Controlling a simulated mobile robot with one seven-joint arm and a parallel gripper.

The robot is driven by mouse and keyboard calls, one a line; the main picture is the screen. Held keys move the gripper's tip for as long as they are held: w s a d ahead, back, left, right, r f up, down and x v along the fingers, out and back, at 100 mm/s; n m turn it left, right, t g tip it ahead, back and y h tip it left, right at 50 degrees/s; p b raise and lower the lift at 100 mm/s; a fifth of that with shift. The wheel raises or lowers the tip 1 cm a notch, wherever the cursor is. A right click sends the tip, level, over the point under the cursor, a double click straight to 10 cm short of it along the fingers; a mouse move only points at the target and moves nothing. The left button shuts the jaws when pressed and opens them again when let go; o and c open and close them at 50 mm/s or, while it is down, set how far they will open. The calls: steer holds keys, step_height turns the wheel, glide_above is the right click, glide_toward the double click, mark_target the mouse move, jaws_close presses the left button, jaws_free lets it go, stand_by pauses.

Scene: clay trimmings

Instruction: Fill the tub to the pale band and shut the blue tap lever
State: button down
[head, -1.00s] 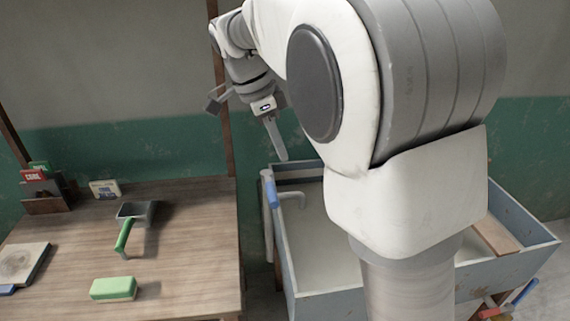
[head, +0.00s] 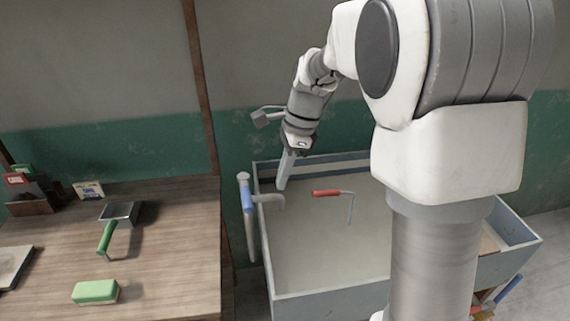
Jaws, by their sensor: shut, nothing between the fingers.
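The tub (head: 330,304) is a grey-blue rectangular trough on the right, with a pale, flat, greyish surface inside. I cannot tell whether that is water or the bottom, and no pale band is clear to me.
A red handle (head: 326,193) with a bent grey rod shows over the tub. A blue handle (head: 510,290) is outside the tub's lower right.

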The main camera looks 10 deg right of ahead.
mark_target(246, 191)
steer(key=a+f, duration=0.3)
steer(key=a, duration=0.2)
steer(key=shift+f, duration=0.2)
steer(key=shift+s, duration=0.1)
steer(key=shift+s+a+r+p, duration=0.1)
steer(key=shift+a+r+p, duration=0.05)
steer(key=shift+a+p, duration=0.55)
